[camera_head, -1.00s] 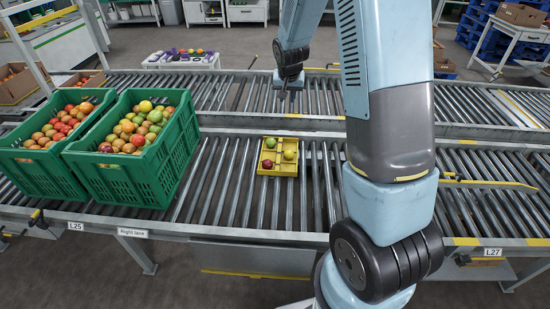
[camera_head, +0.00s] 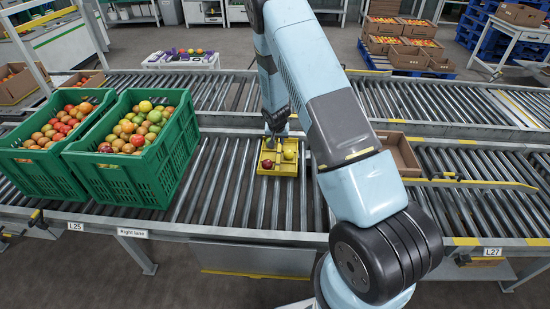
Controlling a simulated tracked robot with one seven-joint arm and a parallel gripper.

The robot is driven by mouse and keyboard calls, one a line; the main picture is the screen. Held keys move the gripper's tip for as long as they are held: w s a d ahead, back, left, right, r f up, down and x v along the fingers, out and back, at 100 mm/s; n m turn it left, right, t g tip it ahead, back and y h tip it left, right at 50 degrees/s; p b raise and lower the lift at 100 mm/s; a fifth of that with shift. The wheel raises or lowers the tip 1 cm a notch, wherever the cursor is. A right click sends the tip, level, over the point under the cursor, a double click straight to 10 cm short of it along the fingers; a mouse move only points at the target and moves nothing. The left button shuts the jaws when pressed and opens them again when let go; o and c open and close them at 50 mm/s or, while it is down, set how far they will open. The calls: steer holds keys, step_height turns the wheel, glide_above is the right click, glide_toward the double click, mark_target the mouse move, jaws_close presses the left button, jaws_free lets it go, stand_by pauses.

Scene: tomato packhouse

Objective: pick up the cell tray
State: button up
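The cell tray (camera_head: 262,171) is a small yellow tray on the near roller conveyor (camera_head: 225,205), to the right of two green crates. It holds a red fruit (camera_head: 267,164) at the left and a yellow-green fruit (camera_head: 288,155) at the right. My gripper (camera_head: 271,142) points down at the tray's far part. It overlaps the tray in this view, and I cannot tell whether it touches it. The fingers are small and dark, and their opening is not clear. A green fruit seen earlier in the tray's far left is now hidden behind or beside the gripper.
Two green crates (camera_head: 130,178) and (camera_head: 38,170) full of tomatoes stand left of the tray. Bare rollers lie between the crates and the tray.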

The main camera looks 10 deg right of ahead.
mark_target(279, 153)
steer(key=x, duration=1.2)
steer(key=shift+d, duration=0.15)
steer(key=shift+c, duration=0.2)
jaws_close()
